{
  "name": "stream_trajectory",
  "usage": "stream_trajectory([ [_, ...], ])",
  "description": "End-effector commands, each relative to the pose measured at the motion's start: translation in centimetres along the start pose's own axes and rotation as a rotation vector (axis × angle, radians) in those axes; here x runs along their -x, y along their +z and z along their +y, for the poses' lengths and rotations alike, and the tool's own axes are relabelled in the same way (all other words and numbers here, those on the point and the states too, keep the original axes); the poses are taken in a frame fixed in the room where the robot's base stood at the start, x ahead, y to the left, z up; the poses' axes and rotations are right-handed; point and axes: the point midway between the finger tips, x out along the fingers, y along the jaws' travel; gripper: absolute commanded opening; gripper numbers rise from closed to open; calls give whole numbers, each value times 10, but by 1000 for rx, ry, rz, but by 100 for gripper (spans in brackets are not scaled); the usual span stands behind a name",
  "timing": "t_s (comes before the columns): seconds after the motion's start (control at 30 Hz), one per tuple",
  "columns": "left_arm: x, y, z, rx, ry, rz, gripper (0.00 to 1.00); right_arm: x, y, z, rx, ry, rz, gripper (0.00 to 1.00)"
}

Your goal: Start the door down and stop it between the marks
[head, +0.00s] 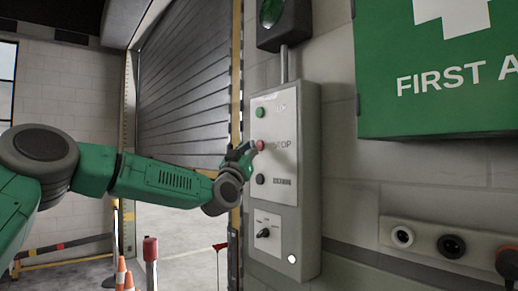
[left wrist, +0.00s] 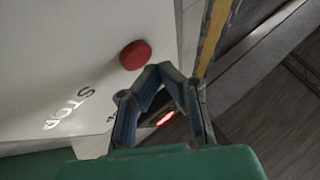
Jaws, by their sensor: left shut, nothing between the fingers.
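The control box (head: 306,180) on the wall has a green button (head: 260,112) at the top, a red STOP button (head: 260,145) in the middle and a black button (head: 260,180) below. My left gripper (head: 244,150) is shut and empty, its tips close beside the STOP button. In the left wrist view the gripper (left wrist: 162,70) lies just beside the red button (left wrist: 135,55); I cannot tell whether they touch. The grey slatted door (head: 185,85) hangs partly down, with open space under it. A yellow strip (head: 236,75) runs along the door's right side. My right gripper is out of view.
A selector switch (head: 264,233) sits low on the box, and a signal lamp (head: 272,14) above it. A green first aid sign (head: 430,90) and sockets (head: 450,244) are to the right. Traffic cones (head: 121,275) and a red-topped post (head: 150,255) stand near the doorway.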

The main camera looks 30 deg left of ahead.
Motion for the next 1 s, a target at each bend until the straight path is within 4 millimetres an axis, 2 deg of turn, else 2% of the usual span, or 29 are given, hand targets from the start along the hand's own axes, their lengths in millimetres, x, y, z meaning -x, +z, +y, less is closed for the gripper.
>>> stream_trajectory([
  [1.0, -8, 4, 7, -1, 0, 0, 0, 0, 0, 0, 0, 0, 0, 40],
])
